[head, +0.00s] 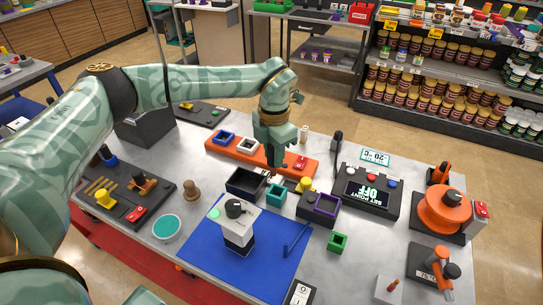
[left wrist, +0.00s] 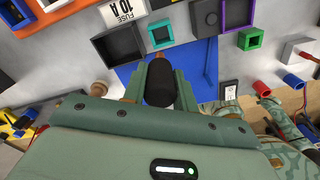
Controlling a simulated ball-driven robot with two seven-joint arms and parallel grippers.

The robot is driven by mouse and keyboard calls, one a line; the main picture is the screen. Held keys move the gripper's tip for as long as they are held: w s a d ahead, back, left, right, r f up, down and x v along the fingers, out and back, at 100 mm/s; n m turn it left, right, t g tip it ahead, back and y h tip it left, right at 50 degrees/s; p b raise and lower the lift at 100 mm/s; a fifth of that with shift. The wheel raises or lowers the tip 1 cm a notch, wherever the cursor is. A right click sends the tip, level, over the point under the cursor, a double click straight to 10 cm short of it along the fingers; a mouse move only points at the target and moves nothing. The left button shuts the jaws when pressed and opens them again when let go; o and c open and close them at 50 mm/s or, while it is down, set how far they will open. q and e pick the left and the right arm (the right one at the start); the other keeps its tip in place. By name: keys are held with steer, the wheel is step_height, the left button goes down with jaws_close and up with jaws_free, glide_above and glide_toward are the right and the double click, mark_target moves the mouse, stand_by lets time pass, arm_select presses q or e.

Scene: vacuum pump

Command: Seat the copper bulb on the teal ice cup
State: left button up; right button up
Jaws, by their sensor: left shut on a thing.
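My left gripper (head: 274,157) is above the bench, behind the teal ice cup (head: 276,195) in the head view. It is shut on a dark, upright cylinder, which fills the space between the fingers in the left wrist view (left wrist: 160,84). My right gripper is not in view.
A black open box (head: 246,183) is left of the teal cup, and a purple-rimmed box (head: 326,206) is right. An orange tray (head: 230,153) lies behind. A white-and-black device (head: 237,228) stands on the blue mat (head: 265,265). A green cup (head: 337,242) is at right.

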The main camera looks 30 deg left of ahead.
arm_select(q)
steer(key=shift+w+d+f+n, duration=0.2)
steer(key=shift+w+f+n, duration=0.3)
steer(key=shift+w, duration=0.1)
steer(key=shift+s+f+n+b, duration=0.15)
steer(key=shift+f+n+b, duration=0.15)
steer(key=shift+b, duration=0.15)
steer(key=shift+d+f+b, duration=0.1)
steer(key=shift+f+b, duration=0.2)
steer(key=shift+f, duration=0.05)
step_height(320, 180, down, 4)
steer(key=b, duration=0.3)
steer(key=shift+f, duration=0.15)
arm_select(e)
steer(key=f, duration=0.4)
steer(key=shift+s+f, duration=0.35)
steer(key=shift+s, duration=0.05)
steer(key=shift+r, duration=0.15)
